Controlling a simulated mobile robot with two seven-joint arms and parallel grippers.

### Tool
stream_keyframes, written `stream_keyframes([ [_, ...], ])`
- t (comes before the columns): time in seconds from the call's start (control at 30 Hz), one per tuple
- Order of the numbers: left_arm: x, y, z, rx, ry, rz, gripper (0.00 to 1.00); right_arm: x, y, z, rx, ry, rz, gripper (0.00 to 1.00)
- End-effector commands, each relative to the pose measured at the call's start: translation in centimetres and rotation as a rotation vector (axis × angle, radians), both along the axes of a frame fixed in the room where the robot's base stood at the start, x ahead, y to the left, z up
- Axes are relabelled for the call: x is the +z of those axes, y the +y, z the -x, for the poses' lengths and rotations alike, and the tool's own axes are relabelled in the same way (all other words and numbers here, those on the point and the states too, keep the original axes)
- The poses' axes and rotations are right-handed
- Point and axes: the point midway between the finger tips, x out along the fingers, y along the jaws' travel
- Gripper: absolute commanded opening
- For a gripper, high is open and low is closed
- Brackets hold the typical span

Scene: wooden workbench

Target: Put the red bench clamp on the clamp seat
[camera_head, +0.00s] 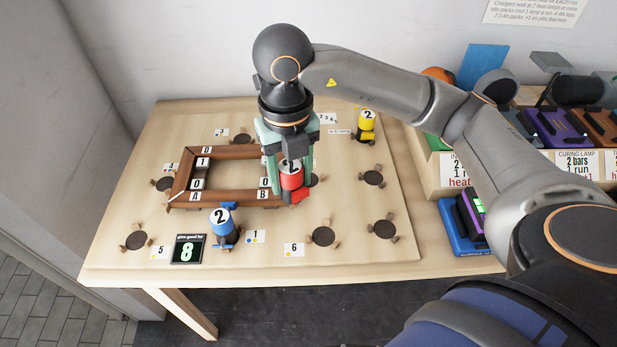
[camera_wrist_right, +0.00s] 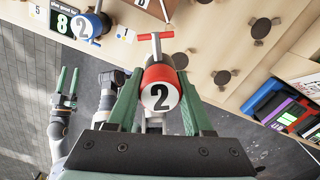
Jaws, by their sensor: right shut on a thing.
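The red bench clamp (camera_head: 291,182), a red cylinder with a "2" on its top, is between the green fingers of my right gripper (camera_head: 289,160), which is shut on it. It also shows in the right wrist view (camera_wrist_right: 160,92), its red T-handle pointing to the top of the picture. It is at the right end of the brown wooden frame (camera_head: 235,201). A dark round seat (camera_head: 313,180) shows partly behind it. I cannot tell whether the clamp touches anything below. My left gripper (camera_wrist_right: 68,82) shows only in the right wrist view, its fingers apart and empty.
A blue clamp (camera_head: 222,228) stands in front of the frame and a yellow clamp (camera_head: 366,125) at the back right. Several bare round seats, such as one at the front (camera_head: 323,236), dot the board. A display (camera_head: 188,249) reads 8. Racks stand at the right.

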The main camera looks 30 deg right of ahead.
Motion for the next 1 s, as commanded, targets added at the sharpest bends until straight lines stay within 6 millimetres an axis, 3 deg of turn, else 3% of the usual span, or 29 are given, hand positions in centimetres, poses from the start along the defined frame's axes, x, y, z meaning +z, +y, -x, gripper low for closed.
stream_keyframes([
  [0.1, 0.1, 0.1, 0.1, 0.002, 0.001, -0.001, 0.5, 0.5, 0.0, 0.0, -0.23, -0.001, -0.001, 0.0],
  [0.33, 0.1, 0.2, 0.1, 0.004, 0.003, -0.002, 0.5, 0.9, 0.0, -0.1, -0.5, -0.001, -0.002, 0.0],
  [0.57, -0.3, 0.2, 0.2, 0.004, 0.004, -0.002, 0.5, -0.4, -1.9, -1.8, -0.558, 0.004, 0.0, 0.0],
  [0.83, -1.3, 0.1, 0.3, 0.004, 0.013, -0.003, 0.5, -3.3, -6.7, -6.5, -0.555, 0.004, -0.001, 0.0],
  [1.0, -1.2, 0.0, 0.3, 0.002, 0.016, -0.002, 0.5, -6.4, -8.5, -8.2, -0.55, 0.003, 0.0, 0.0],
])
